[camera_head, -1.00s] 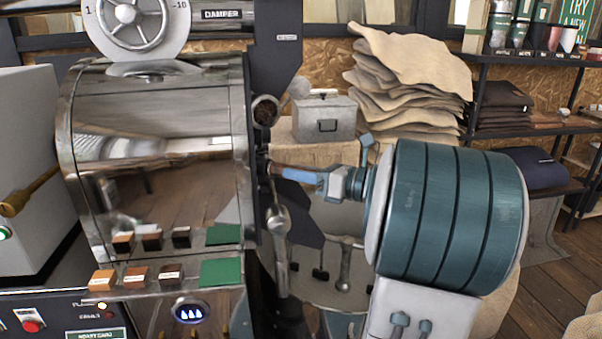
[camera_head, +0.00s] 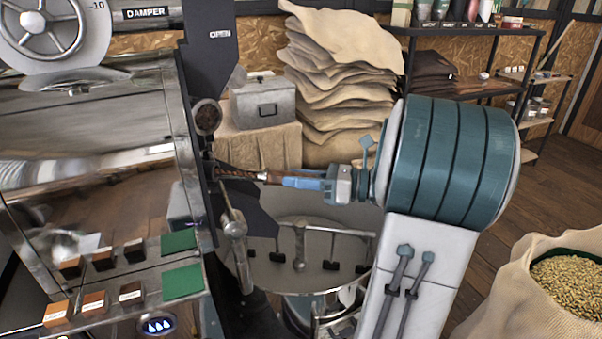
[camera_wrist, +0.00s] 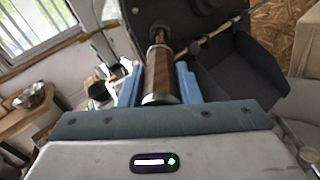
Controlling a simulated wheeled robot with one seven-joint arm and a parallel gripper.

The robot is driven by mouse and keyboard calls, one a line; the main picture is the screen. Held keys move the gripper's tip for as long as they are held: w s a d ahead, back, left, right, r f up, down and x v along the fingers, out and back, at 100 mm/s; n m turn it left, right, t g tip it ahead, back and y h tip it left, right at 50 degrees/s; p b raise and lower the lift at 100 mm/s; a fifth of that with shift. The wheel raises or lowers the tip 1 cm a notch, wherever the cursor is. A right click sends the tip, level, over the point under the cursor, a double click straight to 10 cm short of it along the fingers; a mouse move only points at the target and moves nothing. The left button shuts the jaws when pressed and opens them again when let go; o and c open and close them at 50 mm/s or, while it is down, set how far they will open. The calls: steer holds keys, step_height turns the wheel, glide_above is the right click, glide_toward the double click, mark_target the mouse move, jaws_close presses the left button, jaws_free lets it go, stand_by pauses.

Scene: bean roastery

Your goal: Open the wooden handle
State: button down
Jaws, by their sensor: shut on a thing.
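The wooden handle (camera_head: 243,174) is a dark brown grip with metal end caps, sticking out from the front of the metal roaster (camera_head: 85,130). My gripper (camera_head: 300,181) reaches it from the right with blue fingers. In the wrist view the wooden handle (camera_wrist: 159,72) lies lengthwise between the two blue fingers of my gripper (camera_wrist: 158,85), one on each side. My gripper is shut on the handle. In the head view the fingers hide the handle's near end.
A round cooling tray (camera_head: 330,268) with stirring arms lies below my arm. A grey metal box (camera_head: 263,103) and stacked burlap sacks (camera_head: 340,75) stand behind. An open sack of beans (camera_head: 570,285) stands at the right. Wooden floor (camera_head: 545,190) shows at the right.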

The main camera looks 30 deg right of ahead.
steer(key=c, duration=1.1)
jaws_free()
steer(key=v, duration=1.4)
steer(key=shift+a+r, duration=0.1)
